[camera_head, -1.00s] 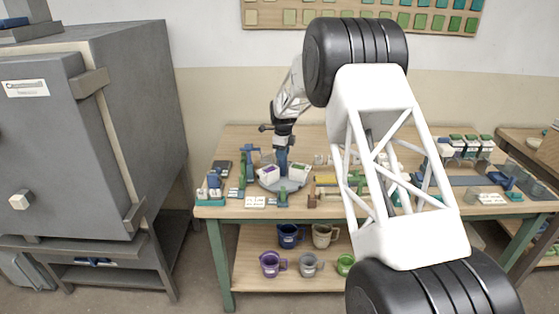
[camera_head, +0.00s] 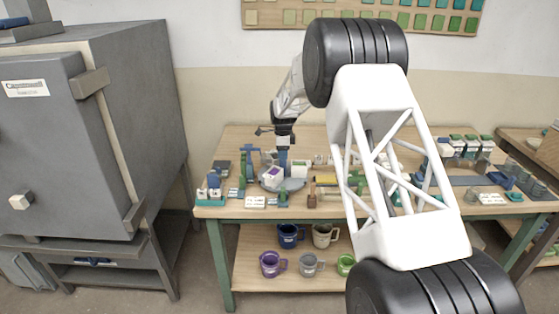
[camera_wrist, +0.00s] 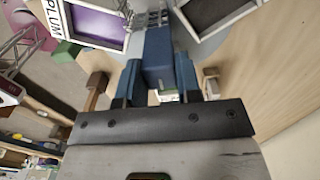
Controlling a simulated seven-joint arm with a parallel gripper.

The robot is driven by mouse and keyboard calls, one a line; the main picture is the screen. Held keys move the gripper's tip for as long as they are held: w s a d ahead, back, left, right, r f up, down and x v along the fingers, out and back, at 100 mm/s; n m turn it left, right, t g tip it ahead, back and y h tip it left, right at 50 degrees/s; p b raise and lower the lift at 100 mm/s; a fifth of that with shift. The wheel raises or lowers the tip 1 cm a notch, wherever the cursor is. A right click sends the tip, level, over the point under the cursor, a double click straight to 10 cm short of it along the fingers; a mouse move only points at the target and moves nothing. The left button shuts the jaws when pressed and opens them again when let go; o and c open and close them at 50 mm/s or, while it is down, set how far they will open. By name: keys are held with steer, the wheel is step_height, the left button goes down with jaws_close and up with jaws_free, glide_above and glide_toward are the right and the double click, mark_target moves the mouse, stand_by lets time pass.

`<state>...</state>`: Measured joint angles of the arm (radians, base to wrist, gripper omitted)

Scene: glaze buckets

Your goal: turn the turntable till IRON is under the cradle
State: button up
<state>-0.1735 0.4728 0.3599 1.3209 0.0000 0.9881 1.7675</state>
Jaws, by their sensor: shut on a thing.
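The turntable (camera_head: 271,185) stands on the left part of the bench, a grey disc bearing white square buckets. It also shows in the wrist view (camera_wrist: 207,47). There, the bucket labelled PLUM (camera_wrist: 78,24), with purple inside, is left of my gripper, and a bucket with dark contents (camera_wrist: 214,10) is at upper right, its label out of view. My gripper (camera_wrist: 158,84) is shut on a blue upright grip (camera_wrist: 157,58) between the buckets. In the head view my gripper (camera_head: 283,150) is over the turntable. I cannot read IRON anywhere, nor clearly make out the cradle.
A blue stand (camera_head: 249,163) rises close to the left of the turntable. White label cards (camera_head: 255,202) lie at the bench's front edge. Other small items crowd the bench to the right. Mugs (camera_head: 272,264) stand on the lower shelf. A grey kiln (camera_head: 150,110) is at left.

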steer(key=shift+n, duration=3)
steer(key=n, duration=0.6)
steer(key=o, duration=0.9)
